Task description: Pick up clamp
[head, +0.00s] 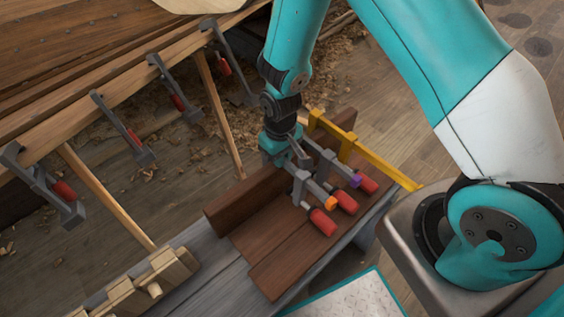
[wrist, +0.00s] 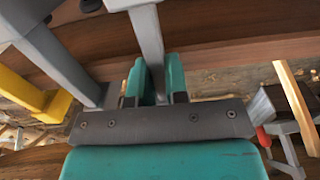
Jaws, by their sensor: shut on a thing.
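My gripper (wrist: 154,84) is shut on the grey bar of a clamp (wrist: 147,38), with one teal finger on each side of the bar. In the head view, my gripper (head: 286,152) is low over the workbench, at the far end of a group of grey clamps. Their red handles (head: 322,222) point toward the near side of the bench.
A yellow clamp (head: 369,160) lies close by on the right; another grey clamp bar (wrist: 62,62) stands just left of my gripper. A brown plank (head: 245,200) lies along the grey bench (head: 205,253). Several clamps (head: 125,133) hang on the hull's edge at left. Wooden blocks (head: 150,283) sit at front.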

